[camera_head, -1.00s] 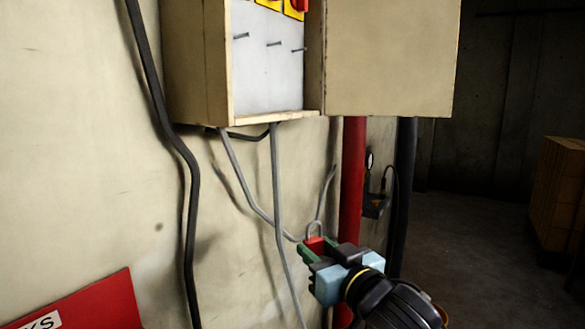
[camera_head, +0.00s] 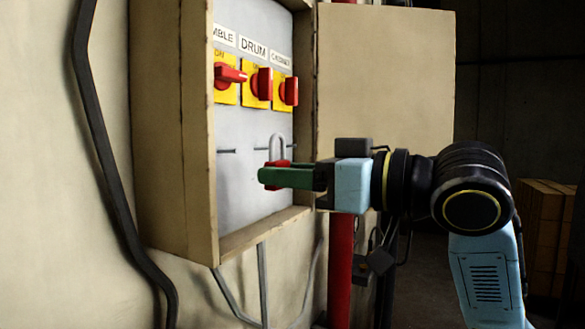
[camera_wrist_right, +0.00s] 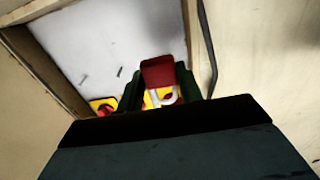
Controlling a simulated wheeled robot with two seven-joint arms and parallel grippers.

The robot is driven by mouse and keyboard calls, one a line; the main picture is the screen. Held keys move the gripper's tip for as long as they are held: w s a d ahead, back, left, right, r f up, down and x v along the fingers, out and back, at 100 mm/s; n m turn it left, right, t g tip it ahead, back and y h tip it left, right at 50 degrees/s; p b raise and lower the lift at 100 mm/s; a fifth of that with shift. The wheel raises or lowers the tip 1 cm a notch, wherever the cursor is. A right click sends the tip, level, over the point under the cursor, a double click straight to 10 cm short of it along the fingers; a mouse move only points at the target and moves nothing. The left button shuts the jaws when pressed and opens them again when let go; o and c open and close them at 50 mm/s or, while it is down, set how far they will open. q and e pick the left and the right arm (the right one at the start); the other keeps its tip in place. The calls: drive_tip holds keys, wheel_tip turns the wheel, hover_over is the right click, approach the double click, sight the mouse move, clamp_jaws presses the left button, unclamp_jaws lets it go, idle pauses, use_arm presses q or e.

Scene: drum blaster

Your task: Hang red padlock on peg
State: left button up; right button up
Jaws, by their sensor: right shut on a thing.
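The red padlock (camera_head: 274,163) is held upright in the jaws of my right gripper (camera_head: 268,177), with its pale shackle pointing up. It also shows between the dark green fingers in the right wrist view (camera_wrist_right: 158,72). The padlock is in front of the panel inside the open cabinet. One peg (camera_head: 227,151) sticks out bare to the left of the padlock. Another peg shows close beside the shackle; I cannot tell whether it passes through the shackle. Two pegs show bare in the right wrist view (camera_wrist_right: 83,78). My left gripper is out of view.
Red rotary switches on yellow plates (camera_head: 262,84) sit above the pegs, under labels. The cabinet's side wall (camera_head: 165,130) and bottom ledge (camera_head: 262,234) bound the panel. The open door (camera_head: 385,75) stands to the right, behind my gripper. Cables and a red pipe (camera_head: 341,265) run below.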

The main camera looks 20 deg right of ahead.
sight(218, 177)
drive_tip(key=shift+w+a, duration=0.4)
drive_tip(key=shift+f+x, duration=0.2)
drive_tip(key=shift+x, duration=0.95)
drive_tip(key=shift+f+x, duration=0.2)
drive_tip(key=shift+x, duration=1)
drive_tip(key=shift+f+x, duration=0.2)
drive_tip(key=shift+x, duration=0.95)
drive_tip(key=shift+w, duration=0.1)
drive_tip(key=o, duration=0.9)
drive_tip(key=shift+o, duration=0.2)
